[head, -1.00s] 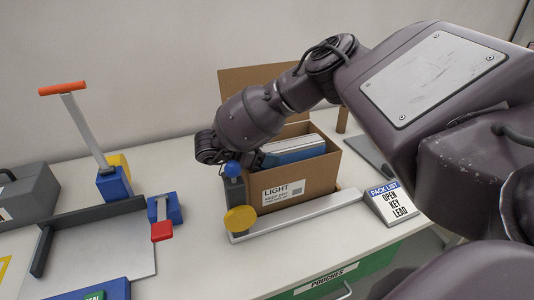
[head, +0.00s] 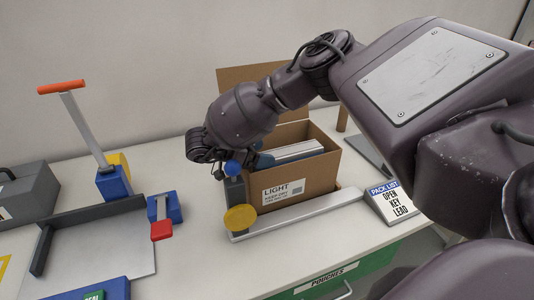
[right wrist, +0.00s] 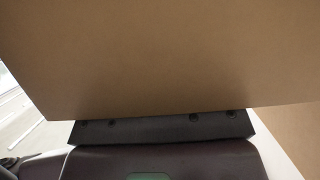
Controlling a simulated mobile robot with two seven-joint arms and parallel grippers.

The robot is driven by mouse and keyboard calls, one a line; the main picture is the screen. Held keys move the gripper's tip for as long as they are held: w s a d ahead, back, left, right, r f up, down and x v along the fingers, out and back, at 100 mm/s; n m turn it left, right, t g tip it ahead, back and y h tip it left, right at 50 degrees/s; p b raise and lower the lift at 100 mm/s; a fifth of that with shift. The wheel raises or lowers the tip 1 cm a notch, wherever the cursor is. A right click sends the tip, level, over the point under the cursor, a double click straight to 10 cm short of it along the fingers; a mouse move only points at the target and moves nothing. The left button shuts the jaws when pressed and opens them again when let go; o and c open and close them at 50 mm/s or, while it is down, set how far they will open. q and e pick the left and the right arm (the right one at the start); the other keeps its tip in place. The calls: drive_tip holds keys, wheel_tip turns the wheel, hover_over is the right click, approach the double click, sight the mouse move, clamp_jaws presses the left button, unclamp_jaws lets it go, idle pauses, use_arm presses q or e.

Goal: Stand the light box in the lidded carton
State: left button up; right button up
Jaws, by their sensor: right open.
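The brown lidded carton (head: 310,176) stands on the table with its lid (head: 262,80) raised at the back. Its front label reads LIGHT. A flat box with a pale top and blue side, which looks like the light box (head: 298,151), is inside the carton, its upper part showing above the front wall. Its lower part is hidden. My right gripper (head: 218,165) is open at the carton's left end, its fingers partly hidden by my wrist. In the right wrist view a brown cardboard panel (right wrist: 165,60) fills most of the picture. My left gripper is out of view.
A pack list sign (head: 390,200) stands at right.

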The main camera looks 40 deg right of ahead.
drive_tip(key=v, duration=1)
drive_tip(key=shift+r, duration=0.2)
